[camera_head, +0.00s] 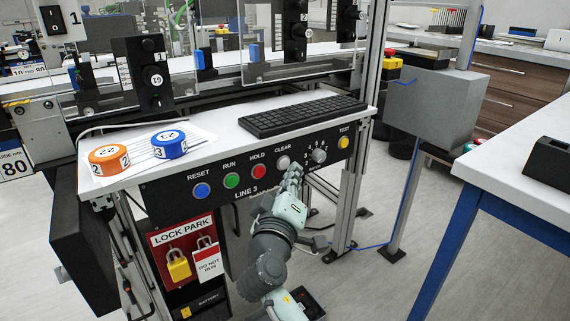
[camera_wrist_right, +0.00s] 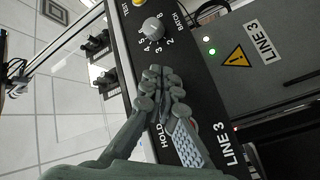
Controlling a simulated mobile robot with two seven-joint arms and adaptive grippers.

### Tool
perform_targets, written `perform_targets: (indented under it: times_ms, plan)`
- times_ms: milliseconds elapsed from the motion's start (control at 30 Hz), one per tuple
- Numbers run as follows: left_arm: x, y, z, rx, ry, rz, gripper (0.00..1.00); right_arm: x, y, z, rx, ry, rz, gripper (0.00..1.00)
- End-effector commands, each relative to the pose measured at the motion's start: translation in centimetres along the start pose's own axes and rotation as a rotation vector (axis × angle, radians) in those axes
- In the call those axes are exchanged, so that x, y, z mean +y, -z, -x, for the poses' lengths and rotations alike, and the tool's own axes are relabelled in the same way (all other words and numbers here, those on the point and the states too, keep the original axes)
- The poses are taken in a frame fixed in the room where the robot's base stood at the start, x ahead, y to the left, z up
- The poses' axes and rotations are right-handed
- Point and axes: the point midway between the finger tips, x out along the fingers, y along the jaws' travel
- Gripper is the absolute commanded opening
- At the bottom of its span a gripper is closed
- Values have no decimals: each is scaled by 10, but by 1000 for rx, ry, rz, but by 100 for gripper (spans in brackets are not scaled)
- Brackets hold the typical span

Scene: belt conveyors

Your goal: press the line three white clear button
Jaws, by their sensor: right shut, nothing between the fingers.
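The white CLEAR button (camera_head: 283,162) is on the front of the black LINE 3 panel (camera_head: 215,205), between the red HOLD button (camera_head: 259,171) and the grey rotary knob (camera_head: 319,155). My right gripper (camera_head: 292,176) is shut and empty, with its fingertips just below and right of the white button in the head view. Whether they touch the panel cannot be told. In the right wrist view the shut fingertips (camera_wrist_right: 163,80) lie over the panel below the knob (camera_wrist_right: 153,28) and hide the white button. My left gripper is not in view.
Green RUN (camera_head: 231,180), blue RESET (camera_head: 201,190) and yellow TEST (camera_head: 343,142) buttons share the panel. A lock park board (camera_head: 187,252) hangs below.

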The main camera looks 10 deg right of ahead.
Motion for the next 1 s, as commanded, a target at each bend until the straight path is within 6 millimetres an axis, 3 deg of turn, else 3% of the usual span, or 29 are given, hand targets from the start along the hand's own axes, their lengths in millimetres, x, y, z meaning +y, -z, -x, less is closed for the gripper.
perform_targets:
  times_ms: [1000]
  plan:
    - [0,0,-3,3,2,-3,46,-4,4,-6,0,0,0,0]
